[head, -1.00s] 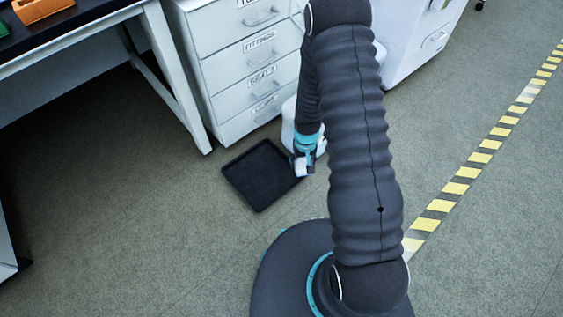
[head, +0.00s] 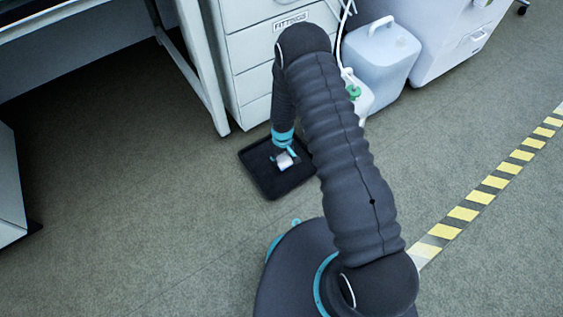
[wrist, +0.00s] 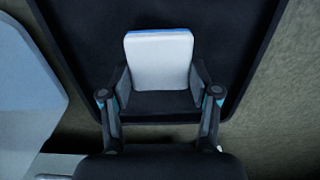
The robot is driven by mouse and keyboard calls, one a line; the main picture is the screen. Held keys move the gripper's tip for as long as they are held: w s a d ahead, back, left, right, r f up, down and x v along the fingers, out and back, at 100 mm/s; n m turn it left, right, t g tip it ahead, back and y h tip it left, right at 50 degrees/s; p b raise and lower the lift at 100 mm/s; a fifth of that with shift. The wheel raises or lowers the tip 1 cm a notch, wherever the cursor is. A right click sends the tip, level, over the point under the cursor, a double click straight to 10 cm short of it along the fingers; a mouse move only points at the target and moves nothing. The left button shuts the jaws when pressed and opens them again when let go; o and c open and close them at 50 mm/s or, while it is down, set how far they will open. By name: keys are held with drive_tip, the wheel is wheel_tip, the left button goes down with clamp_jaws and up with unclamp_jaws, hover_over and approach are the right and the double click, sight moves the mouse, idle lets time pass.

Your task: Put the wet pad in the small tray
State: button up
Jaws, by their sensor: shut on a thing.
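The wet pad (wrist: 159,62) is a white block with a blue edge, held between the fingertips of my gripper (wrist: 160,78) in the wrist view. In the head view the pad (head: 286,162) shows small and white below my gripper (head: 287,154). The small tray (head: 259,180) is black, square and low-rimmed, and lies on the floor. The pad and gripper are over the inside of the tray. The tray's dark floor (wrist: 85,50) fills most of the wrist view behind the pad. I cannot tell whether the pad touches it.
A white drawer cabinet (head: 250,75) stands just behind the tray. Pale plastic canisters (head: 380,58) with a tube stand to the right of it. A bench leg (head: 205,75) is at the left. A yellow striped floor line (head: 480,197) runs at the right; the floor at left is clear.

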sight(282, 158)
drive_tip(key=shift+f, duration=1.85)
drive_tip(key=shift+f+b, duration=0.15)
drive_tip(key=shift+b, duration=0.15)
drive_tip(key=o, duration=0.9)
drive_tip(key=shift+c, duration=0.2)
